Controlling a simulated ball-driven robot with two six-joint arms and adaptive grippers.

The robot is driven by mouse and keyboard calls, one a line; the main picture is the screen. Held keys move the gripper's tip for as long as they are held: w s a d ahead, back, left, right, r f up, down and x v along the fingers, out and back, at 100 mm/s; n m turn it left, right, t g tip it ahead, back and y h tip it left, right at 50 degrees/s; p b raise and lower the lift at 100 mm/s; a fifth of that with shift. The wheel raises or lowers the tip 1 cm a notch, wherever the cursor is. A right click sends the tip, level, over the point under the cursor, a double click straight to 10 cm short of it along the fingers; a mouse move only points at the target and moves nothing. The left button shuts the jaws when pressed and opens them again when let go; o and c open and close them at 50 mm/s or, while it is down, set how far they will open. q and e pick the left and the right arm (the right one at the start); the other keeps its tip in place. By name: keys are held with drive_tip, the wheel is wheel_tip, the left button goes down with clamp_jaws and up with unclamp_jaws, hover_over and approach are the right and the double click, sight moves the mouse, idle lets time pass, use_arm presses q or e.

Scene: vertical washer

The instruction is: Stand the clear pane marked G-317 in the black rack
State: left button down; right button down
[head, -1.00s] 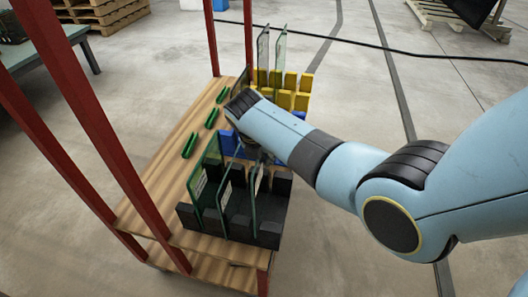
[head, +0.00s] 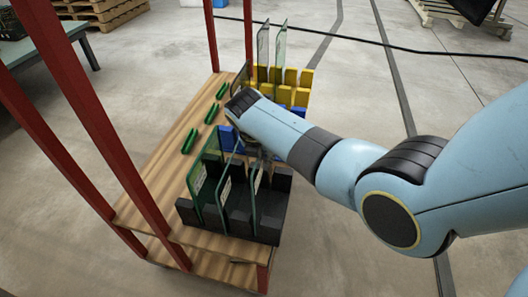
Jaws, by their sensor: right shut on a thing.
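The black rack (head: 268,232) stands at the front end of the wooden shelf top. Several clear, green-edged panes stand upright in or at it: a left one (head: 208,170), a middle one (head: 226,200) and a right one (head: 255,205). They carry pale labels too small to read, so I cannot tell which is G-317. My right gripper (head: 255,152) is at the upper edges of these panes, shut on a pane. The fingers are small and partly hidden by my arm; it seems to hold the right or middle pane. My left gripper is out of view.
A blue rack (head: 228,138) lies behind, largely covered by my arm. A yellow rack (head: 290,78) with two upright panes (head: 281,48) stands at the far end. Green pieces (head: 189,141) lie along the left. Red posts (head: 80,120) flank the shelf.

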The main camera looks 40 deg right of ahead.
drive_tip(key=shift+w+f, duration=0.1)
drive_tip(key=shift+f, duration=0.25)
idle(0.3)
drive_tip(key=c, duration=1.4)
unclamp_jaws()
drive_tip(key=shift+f, duration=0.1)
drive_tip(key=v, duration=1.2)
wheel_tip(320, 180, up, 10)
drive_tip(key=p, duration=1.3)
drive_tip(key=shift+p, duration=0.4)
